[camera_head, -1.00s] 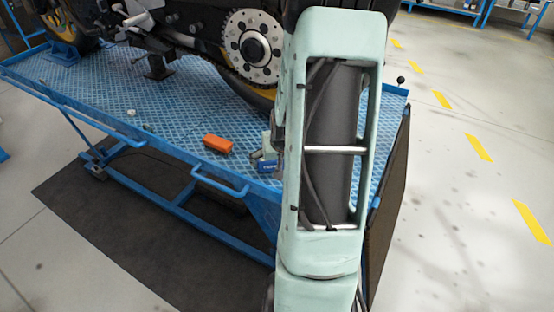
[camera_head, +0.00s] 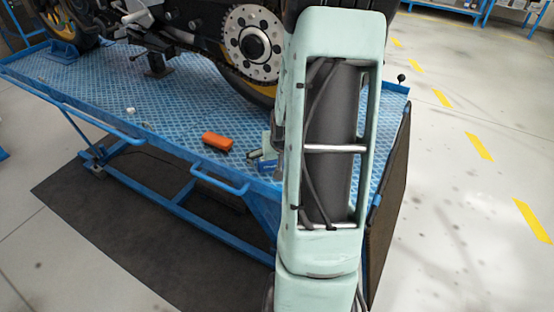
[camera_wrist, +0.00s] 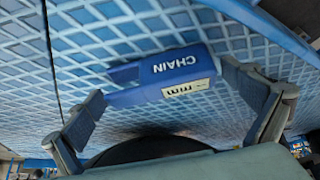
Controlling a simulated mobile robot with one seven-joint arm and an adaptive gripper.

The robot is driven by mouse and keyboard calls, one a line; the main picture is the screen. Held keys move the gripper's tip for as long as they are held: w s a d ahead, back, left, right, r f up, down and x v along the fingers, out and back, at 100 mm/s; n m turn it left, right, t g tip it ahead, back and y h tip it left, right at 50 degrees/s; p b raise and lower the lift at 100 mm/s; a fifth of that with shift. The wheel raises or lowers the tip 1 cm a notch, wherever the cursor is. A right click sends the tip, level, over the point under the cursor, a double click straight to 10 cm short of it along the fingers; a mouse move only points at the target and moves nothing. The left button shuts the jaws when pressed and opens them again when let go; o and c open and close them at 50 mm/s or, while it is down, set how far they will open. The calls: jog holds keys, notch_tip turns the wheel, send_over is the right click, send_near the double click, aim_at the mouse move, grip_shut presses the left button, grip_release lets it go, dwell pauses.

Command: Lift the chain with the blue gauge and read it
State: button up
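The blue gauge (camera_wrist: 170,78), marked CHAIN and with a pale mm label, lies across the middle of the wrist view, close over or on the blue lattice deck. In the head view a small blue part of it (camera_head: 263,166) shows near the deck's front edge. My gripper (camera_wrist: 165,88) is at the gauge, with its fingers wide apart, one near each end. I cannot tell whether they touch it. The pale mm label is too small to read. The motorcycle's chain (camera_head: 223,67) runs by the rear sprocket (camera_head: 252,46), partly hidden by my arm.
An orange block (camera_head: 217,142) lies on the blue lift deck (camera_head: 110,90), left of my gripper. A small white item (camera_head: 131,111) lies further left. The motorcycle stands at the back of the deck. A blue rail handle (camera_head: 220,182) sticks out in front.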

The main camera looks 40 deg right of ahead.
jog(key=shift+r, duration=0.1)
jog(key=v, duration=1.1)
jog(key=shift+s+r, duration=0.2)
jog(key=shift+r, duration=0.15)
jog(key=shift+a, duration=0.1)
jog(key=shift+a, duration=0.1)
